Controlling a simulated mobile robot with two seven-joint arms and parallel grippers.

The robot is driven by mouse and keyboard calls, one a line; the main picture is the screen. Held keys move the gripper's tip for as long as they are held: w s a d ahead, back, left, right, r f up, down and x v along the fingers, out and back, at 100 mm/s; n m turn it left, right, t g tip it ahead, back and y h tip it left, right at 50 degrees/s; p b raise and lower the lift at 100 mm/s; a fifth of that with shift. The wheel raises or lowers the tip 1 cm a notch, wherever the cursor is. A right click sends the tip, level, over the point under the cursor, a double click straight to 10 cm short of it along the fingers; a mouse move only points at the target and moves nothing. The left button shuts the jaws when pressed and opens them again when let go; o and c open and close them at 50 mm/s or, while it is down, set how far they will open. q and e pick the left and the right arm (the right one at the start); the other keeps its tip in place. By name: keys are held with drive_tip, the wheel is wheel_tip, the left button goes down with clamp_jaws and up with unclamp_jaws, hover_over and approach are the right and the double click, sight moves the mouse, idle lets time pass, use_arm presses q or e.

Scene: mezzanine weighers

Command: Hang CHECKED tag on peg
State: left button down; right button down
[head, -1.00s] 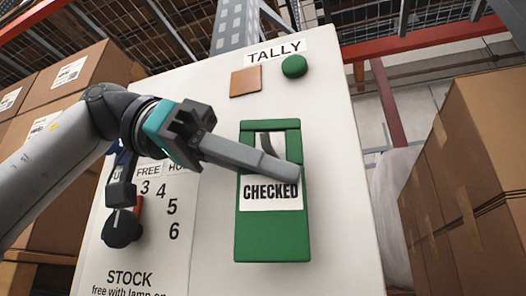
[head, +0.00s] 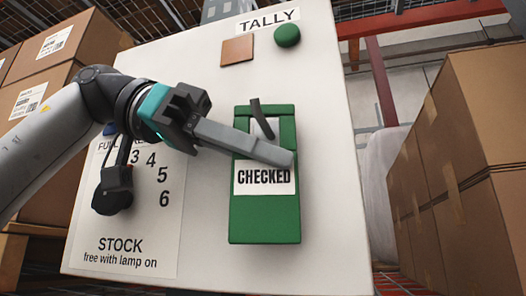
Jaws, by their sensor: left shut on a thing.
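The CHECKED tag (head: 265,215) is a green plate with a white label and an opening near its top, in the middle of the white panel. The dark peg (head: 257,117) shows in that opening, and its upper end overlaps the tag's top bar. It looks as if it passes through the opening. My left gripper (head: 285,158) comes in from the left and is shut on the tag, its fingers lying across the tag just above the word CHECKED. I cannot tell whether the tag touches the panel. My right gripper is not in view.
The white panel (head: 205,235) has a TALLY label (head: 268,21), a brown square (head: 237,50) and a green knob (head: 287,36) above the tag. A black knob (head: 112,198) and numbered STOCK dial are at lower left. Cardboard boxes (head: 440,190) stand on both sides.

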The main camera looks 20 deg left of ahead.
sight(262, 294)
use_arm(q)
drive_tip(key=c, duration=0.9)
unclamp_jaws()
drive_tip(key=shift+s, duration=0.1)
wheel_tip(262, 294, down, 12)
drive_tip(key=b, duration=1)
drive_tip(key=shift+f, duration=0.2)
idle(0.7)
idle(0.3)
drive_tip(key=s+b, duration=0.1)
drive_tip(key=s, duration=1.1)
drive_tip(key=shift+a, duration=0.2)
idle(0.4)
drive_tip(key=shift+r, duration=0.1)
idle(0.4)
